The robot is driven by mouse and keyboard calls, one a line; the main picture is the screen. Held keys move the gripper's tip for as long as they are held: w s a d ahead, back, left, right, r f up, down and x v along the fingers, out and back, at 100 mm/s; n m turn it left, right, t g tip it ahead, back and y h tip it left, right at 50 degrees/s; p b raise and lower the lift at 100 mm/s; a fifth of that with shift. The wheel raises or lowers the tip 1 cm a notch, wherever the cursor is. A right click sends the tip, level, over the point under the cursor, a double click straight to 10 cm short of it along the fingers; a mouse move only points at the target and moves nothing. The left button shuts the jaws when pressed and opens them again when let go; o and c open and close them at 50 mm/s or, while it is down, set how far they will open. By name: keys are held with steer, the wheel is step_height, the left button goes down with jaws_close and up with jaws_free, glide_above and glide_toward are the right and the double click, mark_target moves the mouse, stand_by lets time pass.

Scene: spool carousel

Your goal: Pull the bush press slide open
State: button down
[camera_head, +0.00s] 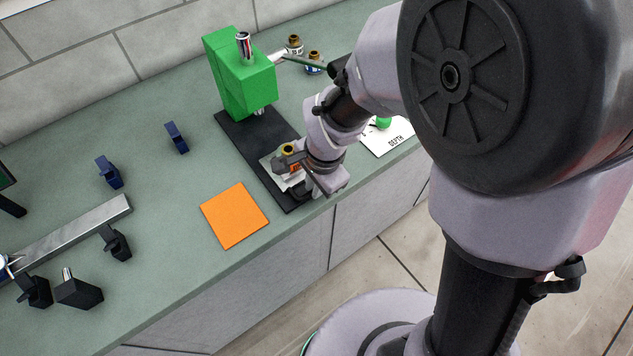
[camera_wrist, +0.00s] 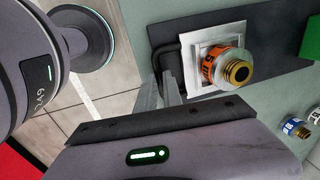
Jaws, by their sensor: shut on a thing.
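The green bush press (camera_head: 238,85) stands on a long black base (camera_head: 240,130) on the counter. Its slide, a pale metal plate (camera_head: 270,165), sits near the base's front end, clear of the press head. It also shows in the wrist view (camera_wrist: 190,72). On the slide sits a bush with an orange label and brass threaded top (camera_wrist: 225,68). A dark bar handle (camera_wrist: 158,58) sticks out from the slide's front side. My gripper (camera_wrist: 163,90) is shut on this handle. In the head view my wrist partly hides the handle and the gripper (camera_head: 300,176).
An orange mat (camera_head: 234,215) lies left of the base. Two labelled bushes (camera_head: 313,62) stand behind the press on the right. A white card marked DEPTH (camera_head: 388,136) lies right of my wrist. Blue and black blocks and a metal rail (camera_head: 75,232) are at left.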

steer(key=shift+w+a, duration=0.1)
steer(key=c, duration=1.5)
jaws_free()
steer(key=r+p, duration=0.2)
steer(key=r, duration=0.3)
steer(key=s+d+r+p, duration=0.1)
steer(key=r+p, duration=0.1)
steer(key=r, duration=0.4)
steer(key=s+d+r+p, duration=0.1)
steer(key=r+p, duration=0.1)
steer(key=r, duration=0.4)
steer(key=shift+s+p, duration=0.2)
steer(key=shift+p, duration=0.15)
steer(key=s+d+r+n+t+b, duration=0.1)
steer(key=s+d+n+b, duration=0.1)
steer(key=s, duration=0.1)
steer(key=s+d+n+t+b, duration=0.1)
steer(key=s+d+n+b, duration=0.1)
steer(key=s+d, duration=0.1)
steer(key=s+d+r+n+t+b, duration=0.1)
steer(key=s+d+n+t+b, duration=0.1)
steer(key=s+d, duration=0.1)
steer(key=shift+s+d+r+y, duration=0.2)
steer(key=shift+s+r+y, duration=0.2)
steer(key=shift+s, duration=0.1)
